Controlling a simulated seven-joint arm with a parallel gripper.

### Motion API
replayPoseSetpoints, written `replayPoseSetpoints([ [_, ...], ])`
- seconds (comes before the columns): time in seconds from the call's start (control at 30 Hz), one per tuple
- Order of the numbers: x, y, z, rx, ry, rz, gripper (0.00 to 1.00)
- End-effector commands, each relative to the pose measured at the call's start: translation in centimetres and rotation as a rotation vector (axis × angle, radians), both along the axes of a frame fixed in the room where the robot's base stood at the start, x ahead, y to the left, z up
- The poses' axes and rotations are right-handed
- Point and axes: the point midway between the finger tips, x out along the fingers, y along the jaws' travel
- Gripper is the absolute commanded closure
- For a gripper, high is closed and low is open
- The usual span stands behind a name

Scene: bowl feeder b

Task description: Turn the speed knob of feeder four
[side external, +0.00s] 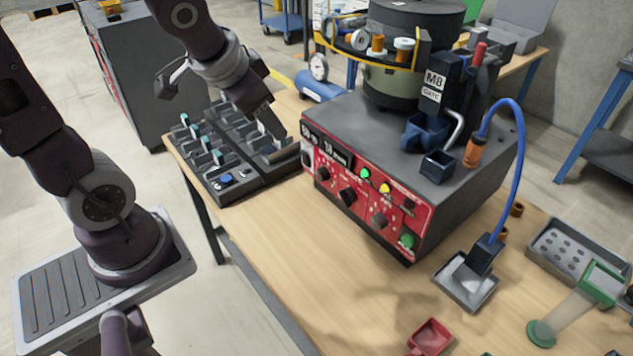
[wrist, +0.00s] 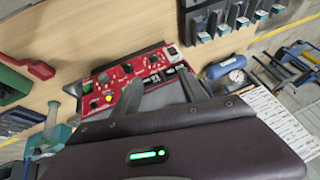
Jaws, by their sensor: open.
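The red control panel (side external: 362,192) on the front of the dark feeder box (side external: 440,190) carries several black knobs, including one near its middle (side external: 348,196), plus displays, lit lamps and a green button (side external: 407,240). The panel also shows in the wrist view (wrist: 127,71). I cannot read a "feeder four" label, so I cannot tell which knob is its speed knob. My gripper (side external: 274,131) is up and left of the panel, above the dark rack, touching no knob. In the wrist view its two dark fingers (wrist: 160,82) stand apart with nothing held between them.
The dark rack (side external: 240,145) of several units stands left of the feeder box. A bowl (side external: 392,85) and gate block (side external: 433,85) top the box. A blue cable (side external: 521,140) arches to its right. The table (side external: 270,220) before the panel is mostly clear; a red scoop (side external: 430,338) lies near the front.

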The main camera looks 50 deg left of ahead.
Motion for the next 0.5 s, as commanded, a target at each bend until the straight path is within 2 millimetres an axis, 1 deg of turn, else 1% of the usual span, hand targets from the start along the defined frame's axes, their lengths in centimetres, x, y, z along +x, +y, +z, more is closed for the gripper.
replayPoseSetpoints([
  [0.03, 2.1, 1.2, -2.7, 0.008, 0.027, -0.027, 0.49],
  [0.07, 3.4, 1.7, -4.3, 0.005, 0.027, -0.055, 0.49],
  [0.1, 4.8, 2.0, -6.6, -0.012, 0.029, -0.095, 0.49],
  [0.13, 5.7, 2.1, -8.4, -0.036, 0.027, -0.125, 0.49],
  [0.17, 6.4, 2.1, -10.2, -0.067, 0.024, -0.156, 0.49],
  [0.2, 7.1, 1.7, -12.7, -0.124, 0.015, -0.195, 0.49],
  [0.27, 7.7, 0.5, -16.1, -0.234, -0.007, -0.242, 0.49],
  [0.3, 7.7, -0.5, -18.0, -0.316, -0.029, -0.266, 0.49],
  [0.37, 7.6, -2.1, -19.9, -0.436, -0.068, -0.286, 0.49],
  [0.4, 7.7, -2.7, -20.8, -0.520, -0.103, -0.263, 0.49],
  [0.47, 7.8, -3.3, -22.0, -0.659, -0.171, -0.191, 0.49],
  [0.5, 7.9, -3.7, -22.7, -0.768, -0.225, -0.122, 0.49],
])
